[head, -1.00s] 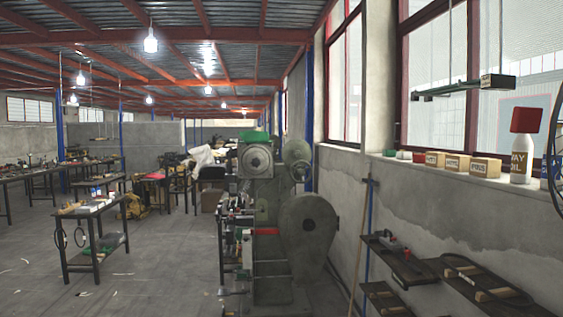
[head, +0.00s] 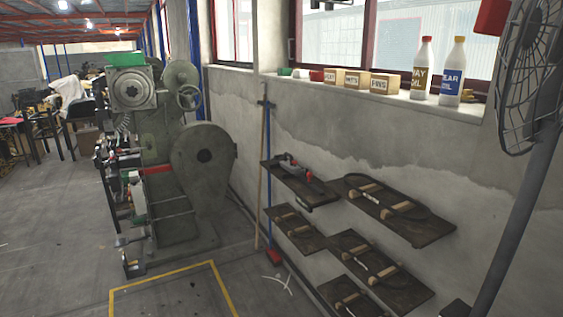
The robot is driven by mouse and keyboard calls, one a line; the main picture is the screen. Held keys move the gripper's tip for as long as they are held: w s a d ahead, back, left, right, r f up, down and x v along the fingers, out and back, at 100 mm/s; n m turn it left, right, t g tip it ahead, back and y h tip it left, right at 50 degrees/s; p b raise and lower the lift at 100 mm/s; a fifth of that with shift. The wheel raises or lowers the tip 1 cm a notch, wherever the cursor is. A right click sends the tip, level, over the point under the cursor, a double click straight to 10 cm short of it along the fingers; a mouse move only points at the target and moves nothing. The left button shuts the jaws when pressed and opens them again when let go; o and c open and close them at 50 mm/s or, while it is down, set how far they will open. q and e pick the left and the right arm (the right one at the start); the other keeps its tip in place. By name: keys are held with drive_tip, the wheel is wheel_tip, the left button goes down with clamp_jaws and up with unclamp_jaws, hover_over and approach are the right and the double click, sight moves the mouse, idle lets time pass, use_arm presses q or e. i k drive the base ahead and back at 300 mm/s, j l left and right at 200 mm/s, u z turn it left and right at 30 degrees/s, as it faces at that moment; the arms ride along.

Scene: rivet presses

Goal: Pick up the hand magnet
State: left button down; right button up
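I cannot make out the hand magnet for certain. A small grey and red tool (head: 291,163) lies on the upper left wall shelf (head: 283,184), but it is too small to name. Neither of my grippers shows in the head view.
A large green-grey machine (head: 165,190) stands left of the wall. More dark shelves (head: 428,230) hold wooden blocks and belts. Boxes (head: 383,83) and two bottles (head: 452,75) stand on the window ledge. A fan (head: 532,80) is at the right. Floor inside the yellow line (head: 160,279) looks clear.

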sight(286, 164)
drive_tip(key=i+j, duration=0.25)
drive_tip(key=i, duration=0.2)
drive_tip(key=i+j, duration=0.2)
drive_tip(key=i, duration=0.25)
drive_tip(key=i+j, duration=0.25)
drive_tip(key=i, duration=0.2)
drive_tip(key=u, duration=0.05)
